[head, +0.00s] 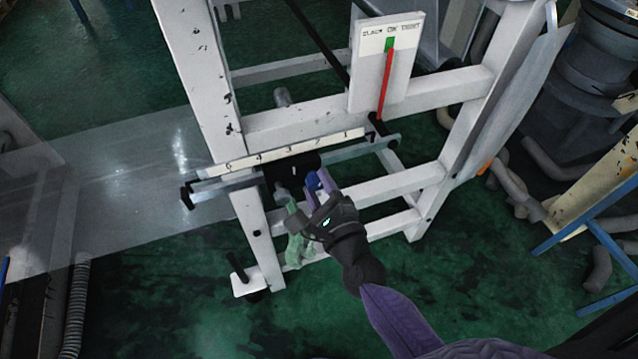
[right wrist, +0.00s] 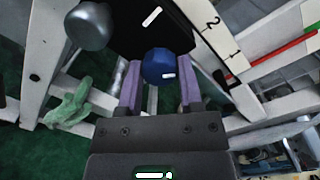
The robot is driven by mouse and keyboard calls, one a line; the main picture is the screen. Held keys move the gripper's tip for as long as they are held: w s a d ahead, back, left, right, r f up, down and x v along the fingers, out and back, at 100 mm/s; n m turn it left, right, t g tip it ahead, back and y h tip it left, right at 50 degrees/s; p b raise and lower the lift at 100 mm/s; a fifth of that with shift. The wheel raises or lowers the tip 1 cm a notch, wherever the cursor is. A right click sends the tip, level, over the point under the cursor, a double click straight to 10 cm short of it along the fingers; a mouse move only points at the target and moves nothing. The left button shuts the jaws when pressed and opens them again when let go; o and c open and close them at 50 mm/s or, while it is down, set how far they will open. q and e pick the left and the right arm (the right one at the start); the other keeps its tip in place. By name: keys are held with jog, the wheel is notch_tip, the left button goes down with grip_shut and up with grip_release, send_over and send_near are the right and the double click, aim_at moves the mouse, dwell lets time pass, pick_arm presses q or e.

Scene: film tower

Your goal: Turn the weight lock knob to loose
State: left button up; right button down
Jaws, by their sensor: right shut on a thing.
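The blue weight lock knob (right wrist: 160,65) sits between the purple fingers of my right gripper (right wrist: 160,88) in the right wrist view. The gripper is shut on it. In the head view the knob (head: 313,181) shows only partly beside the fingers of the gripper (head: 322,186). The knob is on the underside of a black weight (head: 303,162), which sits on a grey bar (head: 352,150) below a numbered scale (head: 260,155). I cannot tell the knob's turn setting. My left gripper is not in view.
A grey rounded part (right wrist: 90,26) is close left of the gripper. A clear film (head: 110,190) runs off left.

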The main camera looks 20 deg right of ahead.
jog(key=n+p, duration=0.1)
jog(key=n, duration=0.2)
jog(key=shift+r+p, duration=0.15)
jog(key=shift+p, duration=0.2)
jog(key=n+p, duration=0.1)
jog(key=n, duration=0.2)
jog(key=shift+n+p, duration=0.6)
jog(key=shift+n, duration=0.4)
jog(key=n+p, duration=0.1)
jog(key=n, duration=0.3)
jog(key=shift+g+h+p, duration=0.3)
jog(key=shift+p, duration=0.1)
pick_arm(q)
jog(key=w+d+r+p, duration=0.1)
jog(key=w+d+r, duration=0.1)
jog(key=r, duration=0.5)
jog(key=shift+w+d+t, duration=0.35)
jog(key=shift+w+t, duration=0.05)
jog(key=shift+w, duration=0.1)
pick_arm(e)
jog(key=shift+n, duration=2)
jog(key=shift+c, duration=1.2)
grip_release()
